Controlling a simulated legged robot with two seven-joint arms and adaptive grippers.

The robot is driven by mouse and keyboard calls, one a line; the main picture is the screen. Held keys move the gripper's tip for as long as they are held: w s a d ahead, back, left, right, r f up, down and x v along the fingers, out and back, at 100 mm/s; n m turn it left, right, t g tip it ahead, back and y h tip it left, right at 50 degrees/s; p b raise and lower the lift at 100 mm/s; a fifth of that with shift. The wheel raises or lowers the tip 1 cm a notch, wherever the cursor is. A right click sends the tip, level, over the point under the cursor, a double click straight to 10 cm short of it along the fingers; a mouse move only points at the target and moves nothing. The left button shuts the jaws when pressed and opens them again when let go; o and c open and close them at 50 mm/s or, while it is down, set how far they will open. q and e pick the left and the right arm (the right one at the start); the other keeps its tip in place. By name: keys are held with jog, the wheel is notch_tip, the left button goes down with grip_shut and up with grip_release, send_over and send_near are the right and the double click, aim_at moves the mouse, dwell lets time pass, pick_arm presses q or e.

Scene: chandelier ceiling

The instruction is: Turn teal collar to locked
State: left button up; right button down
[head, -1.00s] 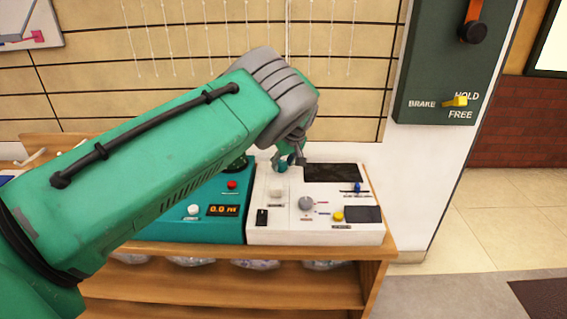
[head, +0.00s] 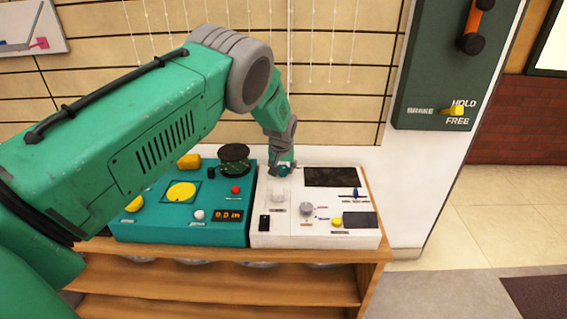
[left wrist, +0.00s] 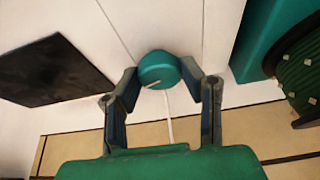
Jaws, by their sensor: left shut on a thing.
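The teal collar (left wrist: 158,69) is a round knob on the white panel, with a pale pinkish pointer mark on its face towards the lower left. In the left wrist view, the fingers of my left gripper (left wrist: 166,84) are on both sides of it, shut on it. In the head view my left gripper (head: 283,168) points down at the back left of the white panel (head: 281,232), and mostly hides the collar. I cannot read any lock marking around the collar. My right gripper is in neither view.
A teal panel (head: 165,231) with a yellow disc, a dark round knob (head: 234,158) and a display stands to the left. The white panel also holds a dark screen (head: 330,177), a grey knob and a blue lever. A green brake panel (head: 437,75) hangs at the right.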

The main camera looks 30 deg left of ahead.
pick_arm(q)
jog(key=shift+w+a+r+m+t+h, duration=0.1)
jog(key=shift+m+t+h, duration=0.2)
jog(key=shift+m, duration=0.65)
jog(key=shift+w+a+m+t+h, duration=0.1)
jog(key=shift+m+h, duration=0.3)
jog(key=shift+m, duration=0.55)
jog(key=o, duration=1.1)
jog(key=shift+o, duration=0.2)
jog(key=shift+f, duration=0.2)
jog(key=v, duration=1.1)
jog(key=shift+r, duration=0.4)
jog(key=shift+s, duration=0.1)
